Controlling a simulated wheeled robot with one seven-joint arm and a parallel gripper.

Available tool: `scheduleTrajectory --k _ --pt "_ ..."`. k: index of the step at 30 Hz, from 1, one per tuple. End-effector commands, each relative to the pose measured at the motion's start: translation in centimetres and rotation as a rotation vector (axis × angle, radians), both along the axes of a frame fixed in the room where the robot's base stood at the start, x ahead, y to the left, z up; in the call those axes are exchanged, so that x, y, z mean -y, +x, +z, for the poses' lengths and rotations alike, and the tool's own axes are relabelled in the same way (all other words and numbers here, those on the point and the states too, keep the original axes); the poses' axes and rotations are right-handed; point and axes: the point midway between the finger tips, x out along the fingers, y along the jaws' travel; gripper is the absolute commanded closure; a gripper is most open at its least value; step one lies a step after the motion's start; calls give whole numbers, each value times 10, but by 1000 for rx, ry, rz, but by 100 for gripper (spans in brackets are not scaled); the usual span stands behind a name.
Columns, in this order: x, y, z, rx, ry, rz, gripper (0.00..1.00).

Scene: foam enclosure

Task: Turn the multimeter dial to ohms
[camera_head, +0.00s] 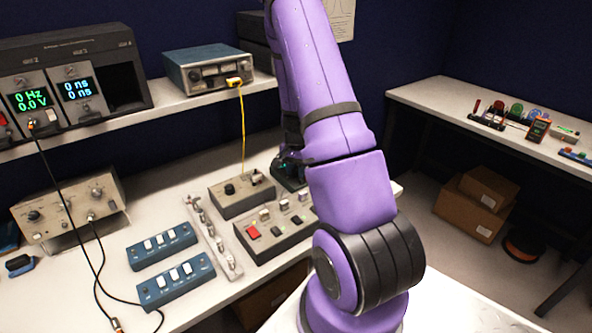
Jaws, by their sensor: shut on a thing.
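An orange handheld meter (539,128), which looks like the multimeter, lies on the right bench among small parts. Its dial is too small to read. My gripper (288,170) is on the other bench, at the back right of the grey control boxes, far to the left of the meter. It is dark and partly hidden by my purple arm. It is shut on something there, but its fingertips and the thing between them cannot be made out.
Grey control boxes (275,226) and blue switch boxes (177,281) stand on the left bench. A yellow cable (242,130) hangs from a blue instrument (206,70) on the shelf. Cardboard boxes (478,199) and a spool (524,245) lie under the right bench (440,100).

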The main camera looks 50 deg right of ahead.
Motion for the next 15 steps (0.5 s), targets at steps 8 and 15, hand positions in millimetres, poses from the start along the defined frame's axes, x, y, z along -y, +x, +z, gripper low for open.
scheduleTrajectory --k 8,15 --pt "0 0 0 0 0 -117 93" --pt "0 0 0 1 -1 -155 93"
